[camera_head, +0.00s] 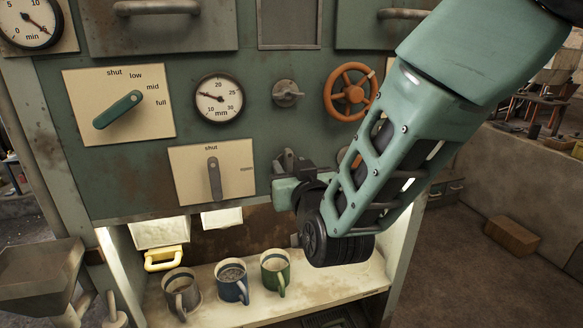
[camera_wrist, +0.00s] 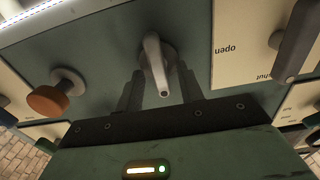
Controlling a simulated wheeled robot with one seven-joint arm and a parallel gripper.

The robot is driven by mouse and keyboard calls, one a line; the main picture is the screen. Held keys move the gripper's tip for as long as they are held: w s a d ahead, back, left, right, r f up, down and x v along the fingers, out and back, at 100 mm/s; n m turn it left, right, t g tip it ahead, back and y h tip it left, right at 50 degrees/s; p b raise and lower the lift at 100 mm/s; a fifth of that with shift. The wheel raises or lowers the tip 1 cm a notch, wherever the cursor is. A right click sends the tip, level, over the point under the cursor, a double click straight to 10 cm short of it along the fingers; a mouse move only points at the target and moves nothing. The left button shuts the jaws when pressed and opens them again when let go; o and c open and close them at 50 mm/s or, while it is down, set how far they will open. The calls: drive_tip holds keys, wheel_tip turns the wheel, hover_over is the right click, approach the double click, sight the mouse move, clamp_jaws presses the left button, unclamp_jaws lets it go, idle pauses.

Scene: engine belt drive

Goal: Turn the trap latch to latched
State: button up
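My gripper (camera_wrist: 160,92) is at the panel's lower right, its two dark fingers apart on either side of a grey lever handle (camera_wrist: 157,65). The handle is on a round hub on the green panel and points toward the wrist camera. I take it for the trap latch; no label for it shows. I cannot tell whether the fingers touch it. In the head view my gripper (camera_head: 291,168) hides most of this lever. Whether it is latched cannot be read.
A shut/open lever plate (camera_head: 240,155) is just left of my gripper. An orange knob (camera_wrist: 52,98) is on the other side. An orange handwheel (camera_head: 351,91) is above. Grey, blue and green mugs (camera_head: 275,268) stand on the lit shelf (camera_head: 335,285) below, with a yellow handle (camera_head: 164,258) at left.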

drive_tip(key=shift+c, duration=0.4)
clamp_jaws()
drive_tip(key=shift+n, duration=0.4)
drive_tip(key=n, duration=0.3)
drive_tip(key=shift+a+n+p, duration=0.2)
drive_tip(key=shift+n+p, duration=0.1)
drive_tip(key=shift+n, duration=0.1)
drive_tip(key=n+p, duration=0.1)
drive_tip(key=n, duration=0.3)
drive_tip(key=shift+s+a+n, duration=0.1)
drive_tip(key=shift+a+n, duration=0.05)
drive_tip(key=shift+n, duration=0.15)
drive_tip(key=n+p, duration=0.2)
drive_tip(key=n, duration=0.2)
drive_tip(key=shift+a+f, duration=0.1)
drive_tip(key=shift+f, duration=0.05)
drive_tip(key=shift+f+n+p, duration=0.15)
drive_tip(key=shift+n+p, duration=0.45)
drive_tip(key=shift+n, duration=0.6)
drive_tip(key=shift+f+n+p, duration=0.1)
drive_tip(key=shift+n+p, duration=0.45)
drive_tip(key=shift+n, duration=0.65)
